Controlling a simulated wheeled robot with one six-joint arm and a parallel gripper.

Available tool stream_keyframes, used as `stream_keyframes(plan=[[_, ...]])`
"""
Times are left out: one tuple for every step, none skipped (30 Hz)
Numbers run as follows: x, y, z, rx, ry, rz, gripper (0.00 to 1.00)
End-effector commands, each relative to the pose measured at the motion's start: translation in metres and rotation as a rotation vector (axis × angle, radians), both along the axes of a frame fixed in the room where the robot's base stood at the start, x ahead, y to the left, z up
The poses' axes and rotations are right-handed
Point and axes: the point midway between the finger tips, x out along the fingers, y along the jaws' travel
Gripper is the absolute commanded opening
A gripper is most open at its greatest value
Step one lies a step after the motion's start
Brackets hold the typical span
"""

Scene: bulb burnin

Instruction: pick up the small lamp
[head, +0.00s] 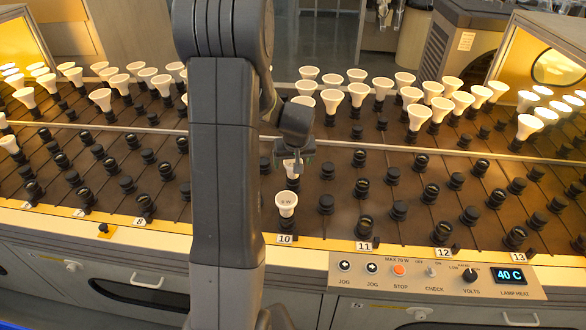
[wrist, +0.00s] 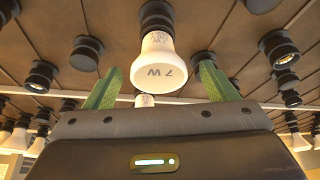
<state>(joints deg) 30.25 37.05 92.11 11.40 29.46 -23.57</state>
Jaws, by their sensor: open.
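A white lamp (head: 286,203) with a dark wattage mark stands upright in a black socket in the front row at label 10. A second white lamp (head: 293,167) stands just behind it, partly hidden by my gripper (head: 295,152). In the wrist view a white lamp marked 7 W (wrist: 158,68) sits in a dark socket, its wide face towards my gripper (wrist: 160,70). The two green fingers are open and apart, one on each side of it in the picture, with no visible contact. Part of another lamp (wrist: 145,101) shows beyond it. Which lamp is the small one is unclear.
Several white lamps (head: 357,93) fill the back rows. Empty black sockets (head: 367,226) stand closely on the brown rack around the front lamps. A control panel (head: 435,275) with knobs and a 40 C display (head: 510,275) is on the front edge.

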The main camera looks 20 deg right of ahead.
Motion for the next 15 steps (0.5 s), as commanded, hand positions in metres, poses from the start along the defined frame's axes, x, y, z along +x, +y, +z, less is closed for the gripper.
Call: stream_keyframes(plan=[[0.002, -0.001, -0.008, 0.002, 0.004, 0.000, 0.79], [0.004, -0.002, -0.011, 0.002, 0.003, 0.000, 0.79], [0.005, -0.003, -0.016, 0.002, 0.004, 0.000, 0.79], [0.007, -0.003, -0.020, 0.002, 0.004, 0.000, 0.79], [0.008, -0.003, -0.023, 0.002, 0.004, 0.000, 0.79], [0.010, -0.004, -0.027, 0.001, 0.003, 0.000, 0.79], [0.011, -0.004, -0.029, 0.001, 0.003, 0.000, 0.79], [0.011, -0.004, -0.031, 0.001, 0.002, 0.000, 0.79], [0.012, -0.005, -0.033, 0.001, 0.002, 0.000, 0.79], [0.013, -0.005, -0.034, 0.000, 0.001, 0.000, 0.79], [0.013, -0.005, -0.034, 0.000, 0.001, 0.000, 0.79], [0.013, -0.005, -0.035, 0.000, 0.001, 0.000, 0.79], [0.013, -0.005, -0.035, 0.000, 0.000, 0.000, 0.79], [0.013, -0.005, -0.035, 0.000, 0.000, 0.000, 0.79], [0.013, -0.005, -0.035, 0.000, 0.000, 0.000, 0.79]])
